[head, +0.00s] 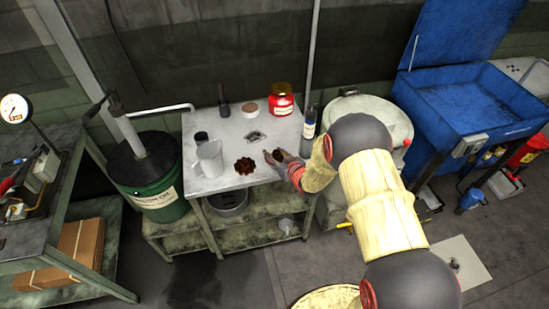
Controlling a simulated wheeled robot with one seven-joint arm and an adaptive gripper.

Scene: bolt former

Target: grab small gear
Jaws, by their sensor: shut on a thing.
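My gripper (274,158) is at the right front part of the grey metal table, reaching in from the right. It is shut on a small dark brown gear (277,154), which is partly hidden by the fingers. I cannot tell whether this gear still touches the table top. A larger reddish-brown gear (244,166) lies flat on the table just left of my gripper, apart from it.
The table (216,124) also holds a pale pitcher (210,160), a red jar (281,101), a round brown-topped tin (250,111) and a dark cup (202,137). A bottle (309,124) stands at the right edge. A green drum (154,185) is on the left.

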